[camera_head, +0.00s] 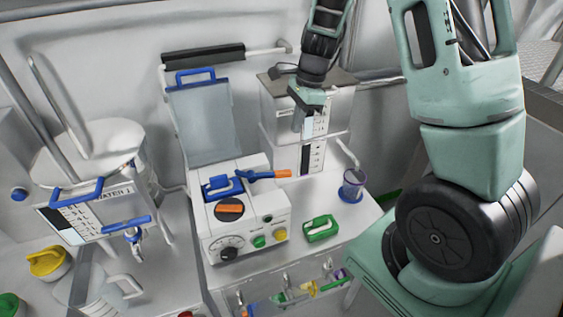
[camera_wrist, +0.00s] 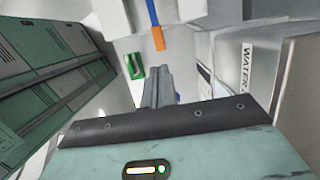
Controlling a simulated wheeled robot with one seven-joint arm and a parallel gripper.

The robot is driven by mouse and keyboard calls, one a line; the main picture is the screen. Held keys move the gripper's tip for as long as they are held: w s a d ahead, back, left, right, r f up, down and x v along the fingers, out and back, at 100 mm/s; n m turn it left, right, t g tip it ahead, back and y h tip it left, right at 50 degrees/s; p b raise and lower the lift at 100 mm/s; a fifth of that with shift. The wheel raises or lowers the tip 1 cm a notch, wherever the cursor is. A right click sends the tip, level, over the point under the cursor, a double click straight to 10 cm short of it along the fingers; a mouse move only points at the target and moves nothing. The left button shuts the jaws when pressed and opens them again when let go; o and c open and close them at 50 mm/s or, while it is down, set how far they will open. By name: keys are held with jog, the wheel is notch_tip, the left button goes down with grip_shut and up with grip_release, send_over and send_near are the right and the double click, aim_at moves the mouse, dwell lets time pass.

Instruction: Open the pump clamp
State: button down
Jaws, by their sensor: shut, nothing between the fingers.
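The white pump (camera_head: 243,222) stands on a white bench. On its top is a blue clamp part (camera_head: 218,188), and a blue lever (camera_head: 257,174) with an orange tip (camera_head: 279,174) sticks out to the right. My gripper (camera_head: 299,127) is shut and empty, up and to the right of the lever, in front of a white tank. In the wrist view, the shut fingers (camera_wrist: 162,72) point towards the orange tip (camera_wrist: 158,38), with a gap in the picture; the blue lever (camera_wrist: 153,13) runs up out of the frame.
The white tank (camera_head: 282,110) is behind my gripper. A water tank (camera_head: 92,205) and a white jug (camera_head: 88,283) are at left. Small coloured parts lie in the tray (camera_head: 240,300) in front.

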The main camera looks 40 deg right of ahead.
aim_at(287, 170)
jog(key=p+x, duration=0.2)
jog(key=x, duration=1.1)
jog(key=shift+s+f, duration=0.1)
jog(key=f+y+b, duration=0.1)
jog(key=f+b, duration=0.1)
jog(key=b, duration=0.1)
jog(key=shift+d+b, duration=0.1)
jog(key=shift+b, duration=0.25)
jog(key=f+y+b, duration=0.1)
jog(key=y+b, duration=0.1)
jog(key=b, duration=0.2)
jog(key=shift+f+t, duration=0.35)
jog(key=shift+t, duration=0.05)
jog(key=shift+f+b, duration=0.3)
jog(key=shift+b, duration=0.25)
